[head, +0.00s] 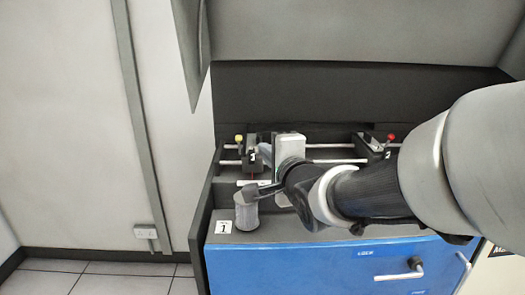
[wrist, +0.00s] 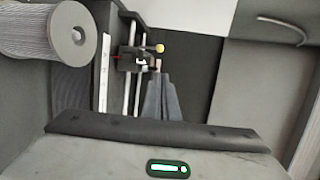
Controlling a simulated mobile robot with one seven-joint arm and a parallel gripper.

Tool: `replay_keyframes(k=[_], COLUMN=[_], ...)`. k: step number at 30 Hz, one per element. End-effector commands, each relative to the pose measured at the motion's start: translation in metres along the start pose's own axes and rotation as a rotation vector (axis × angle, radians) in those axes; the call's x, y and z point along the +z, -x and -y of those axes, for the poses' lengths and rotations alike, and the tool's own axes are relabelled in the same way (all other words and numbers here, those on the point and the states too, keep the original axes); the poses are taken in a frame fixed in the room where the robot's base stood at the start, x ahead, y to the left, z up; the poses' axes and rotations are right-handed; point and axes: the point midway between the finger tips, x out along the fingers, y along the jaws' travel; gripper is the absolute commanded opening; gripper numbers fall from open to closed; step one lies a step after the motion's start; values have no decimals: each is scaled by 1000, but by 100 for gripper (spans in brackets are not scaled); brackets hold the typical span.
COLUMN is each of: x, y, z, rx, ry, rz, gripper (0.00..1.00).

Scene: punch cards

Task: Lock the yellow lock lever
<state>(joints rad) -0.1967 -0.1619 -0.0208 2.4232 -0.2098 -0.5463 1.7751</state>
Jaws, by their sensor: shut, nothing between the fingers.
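The yellow lock lever (head: 238,138) is a small yellow knob at the left side of a black block (head: 252,152), which sits on metal rails at the back of the machine. In the wrist view the yellow knob (wrist: 160,48) stands out on a short stem at the right of the block. My gripper (head: 262,150) is shut and empty, beside the block in the head view. In the wrist view its closed grey fingertips (wrist: 156,71) appear just below the knob. I cannot tell whether they touch the lever or block.
A second black block (head: 369,148) with a red knob (head: 390,138) sits further right on the rails. A blue front panel (head: 320,268) has a handle. A dark back wall rises behind the rails.

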Motion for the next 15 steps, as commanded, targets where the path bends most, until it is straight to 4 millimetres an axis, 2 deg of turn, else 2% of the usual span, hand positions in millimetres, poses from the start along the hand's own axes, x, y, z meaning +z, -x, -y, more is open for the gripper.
replay_keyframes(k=[3,6,15], x=[0,0,0], y=[15,22,24], z=[2,0,0], rx=[-2,0,0], ry=[1,1,0], rz=[1,1,0], gripper=[0,0,0])
